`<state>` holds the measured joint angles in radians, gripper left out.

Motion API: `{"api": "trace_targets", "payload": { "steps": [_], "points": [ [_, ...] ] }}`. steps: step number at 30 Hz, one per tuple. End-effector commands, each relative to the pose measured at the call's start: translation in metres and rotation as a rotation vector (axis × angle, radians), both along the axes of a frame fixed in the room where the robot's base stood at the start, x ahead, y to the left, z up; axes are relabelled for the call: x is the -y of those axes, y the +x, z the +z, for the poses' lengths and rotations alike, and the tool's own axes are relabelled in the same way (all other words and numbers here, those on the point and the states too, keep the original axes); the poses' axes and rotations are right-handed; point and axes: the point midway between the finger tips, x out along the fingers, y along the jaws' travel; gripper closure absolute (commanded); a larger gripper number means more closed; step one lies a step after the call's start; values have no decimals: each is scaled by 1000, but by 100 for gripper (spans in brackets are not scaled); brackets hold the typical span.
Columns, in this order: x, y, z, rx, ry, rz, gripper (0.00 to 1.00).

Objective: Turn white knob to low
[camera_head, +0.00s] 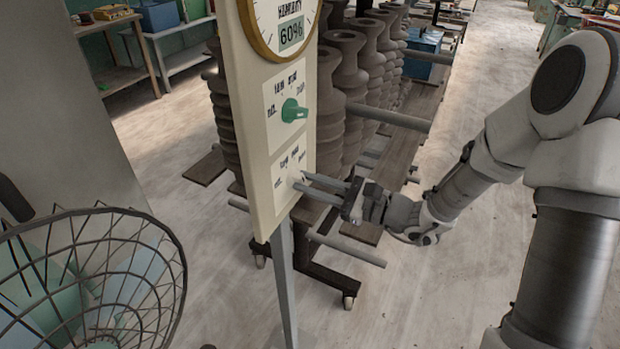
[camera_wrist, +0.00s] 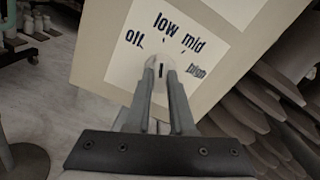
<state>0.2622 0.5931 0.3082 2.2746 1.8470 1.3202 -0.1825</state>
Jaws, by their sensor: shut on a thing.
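The white knob (camera_wrist: 160,68) sits on a white dial plate marked off, low, mid and high in the wrist view. Its short dark mark stands nearly upright in that view, roughly toward the low label (camera_wrist: 165,22); its exact setting is hard to tell. My gripper (camera_wrist: 162,82) is shut on the knob, with one finger on each side. In the head view my gripper (camera_head: 301,181) reaches from the right to the lower dial on the cream panel (camera_head: 258,155). The knob is small and partly hidden by the fingers there.
A green knob (camera_head: 293,111) is on the dial above, under a round humidity gauge (camera_head: 291,32) reading 60%. A rack of dark clay pieces (camera_head: 345,75) stands close behind the panel. A wire-caged fan (camera_head: 90,275) is at lower left.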

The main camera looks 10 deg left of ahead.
Motion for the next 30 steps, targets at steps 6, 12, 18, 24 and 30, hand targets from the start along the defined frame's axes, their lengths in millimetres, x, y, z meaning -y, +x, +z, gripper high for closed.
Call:
{"api": "trace_targets", "payload": {
  "steps": [6,12,18,24,30],
  "points": [
    [0,0,-1,-22,6,-1,100],
    [0,0,-1,-23,6,-1,100],
    [0,0,-1,-23,6,-1,64],
    [0,0,-1,-22,7,0,49],
    [0,0,0,-21,7,0,49]
  ]
}}
